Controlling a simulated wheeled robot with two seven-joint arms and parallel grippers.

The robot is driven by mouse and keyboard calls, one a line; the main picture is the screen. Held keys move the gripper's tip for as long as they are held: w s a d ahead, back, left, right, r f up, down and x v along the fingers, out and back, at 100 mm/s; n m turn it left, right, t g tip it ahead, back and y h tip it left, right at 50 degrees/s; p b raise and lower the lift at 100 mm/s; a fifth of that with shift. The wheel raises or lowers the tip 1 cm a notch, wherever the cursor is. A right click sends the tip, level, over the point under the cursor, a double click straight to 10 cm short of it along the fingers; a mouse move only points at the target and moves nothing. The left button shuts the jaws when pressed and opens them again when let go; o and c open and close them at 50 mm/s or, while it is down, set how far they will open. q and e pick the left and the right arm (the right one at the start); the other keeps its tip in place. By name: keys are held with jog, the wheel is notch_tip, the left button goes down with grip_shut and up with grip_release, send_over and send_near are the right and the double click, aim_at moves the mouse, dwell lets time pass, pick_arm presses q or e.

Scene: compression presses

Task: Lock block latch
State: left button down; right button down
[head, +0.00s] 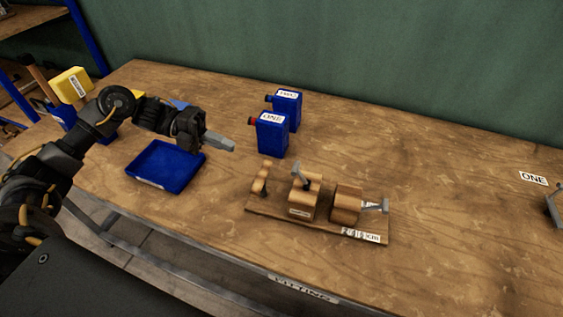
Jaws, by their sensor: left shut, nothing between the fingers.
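A wooden block fixture stands on a wooden base board (262,210) at the middle of the bench. Its middle block (303,203) carries a grey metal latch (299,174) on top, which sticks up at a tilt. Its right block (346,205) has a grey metal latch (374,206) reaching out to the right. A smaller wooden piece (261,181) stands at the left end of the board. My left gripper (232,148) is shut and empty, above the bench to the upper left of the fixture and apart from it.
A blue tray (158,184) lies below my left arm. Blue containers labelled ONE (271,137) and TWO (286,108) stand behind the fixture. A yellow-topped item (72,85) is at the far left. A label ONE (533,178) and a metal part (555,207) are at right. The bench right of the fixture is mostly clear.

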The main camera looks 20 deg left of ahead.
pick_arm(q)
jog(key=p, duration=0.7)
send_near(301, 176)
jog(key=d, duration=0.3)
jog(key=shift+w+d, duration=0.35)
jog(key=shift+d, duration=0.2)
jog(key=shift+w+r, duration=0.1)
